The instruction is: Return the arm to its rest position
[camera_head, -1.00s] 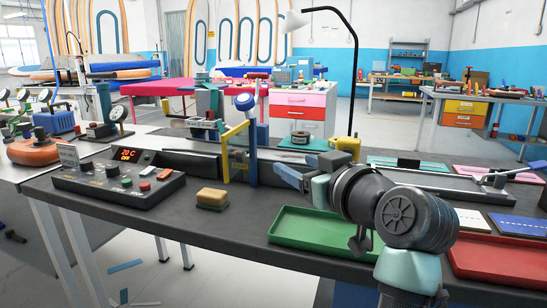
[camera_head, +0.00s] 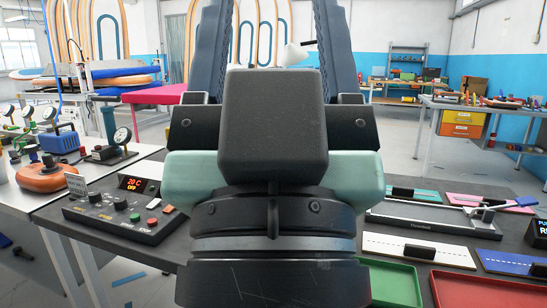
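My gripper (camera_head: 272,42) fills the middle of the head view, close to the camera and pointing upward. Its two dark ribbed fingers stand wide apart, and the room's background shows between them with nothing held. The black palm block and pale green wrist housing of my arm are below the fingers. They hide the middle of the workbench (camera_head: 55,213), including the places where the yellow block and the blue and yellow clamp stood.
A control box (camera_head: 122,213) with a lit display is at the left of the bench. A green tray (camera_head: 397,285) and a red tray (camera_head: 487,290) lie at front right. White and blue boards (camera_head: 418,250) lie behind them. Gauges stand on the left table.

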